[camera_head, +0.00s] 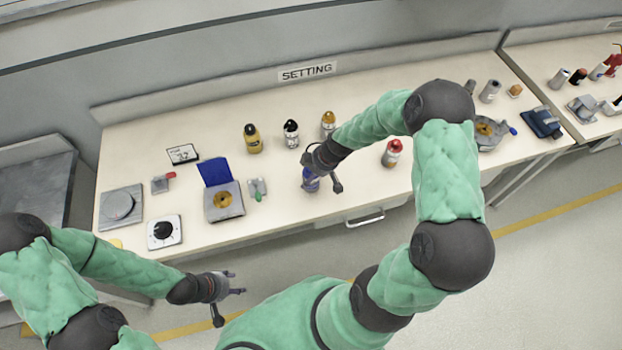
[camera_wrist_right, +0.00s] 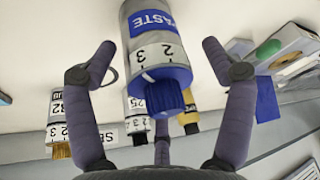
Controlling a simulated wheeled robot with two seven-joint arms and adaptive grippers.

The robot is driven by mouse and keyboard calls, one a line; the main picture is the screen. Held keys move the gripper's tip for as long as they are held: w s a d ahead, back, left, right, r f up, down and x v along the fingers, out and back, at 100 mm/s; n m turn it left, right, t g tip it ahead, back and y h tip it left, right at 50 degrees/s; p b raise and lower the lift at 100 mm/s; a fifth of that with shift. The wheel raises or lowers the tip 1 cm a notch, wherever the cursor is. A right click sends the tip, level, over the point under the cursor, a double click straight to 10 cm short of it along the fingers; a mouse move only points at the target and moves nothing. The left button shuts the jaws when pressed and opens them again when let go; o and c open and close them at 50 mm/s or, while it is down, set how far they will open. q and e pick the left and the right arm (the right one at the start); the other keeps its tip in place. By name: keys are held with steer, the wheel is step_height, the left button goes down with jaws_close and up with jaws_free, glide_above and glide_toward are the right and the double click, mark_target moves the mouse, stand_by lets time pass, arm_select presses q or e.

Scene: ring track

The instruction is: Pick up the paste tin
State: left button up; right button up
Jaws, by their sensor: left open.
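The paste tin (camera_wrist_right: 156,48) is a pale cylinder with a blue "PASTE" label, the digits 2 and 3, and a blue cap towards the right wrist camera. In the head view the paste tin (camera_head: 310,184) stands near the table's front edge, partly hidden by my right gripper (camera_head: 323,173). In the right wrist view my right gripper (camera_wrist_right: 160,70) is open, its fingers on either side of the tin with visible gaps. My left gripper (camera_head: 228,293) is open and empty, in front of the table.
Behind stand a yellow black-capped bottle (camera_head: 252,139), a black-capped white bottle (camera_head: 290,134) and a yellow-capped one (camera_head: 328,122). A red-capped bottle (camera_head: 391,153) stands to the right. A blue-lidded device (camera_head: 223,201) lies left. The table (camera_head: 270,215) is clear just left of the tin.

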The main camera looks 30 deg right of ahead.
steer(key=c, duration=1)
steer(key=shift+c, duration=0.2)
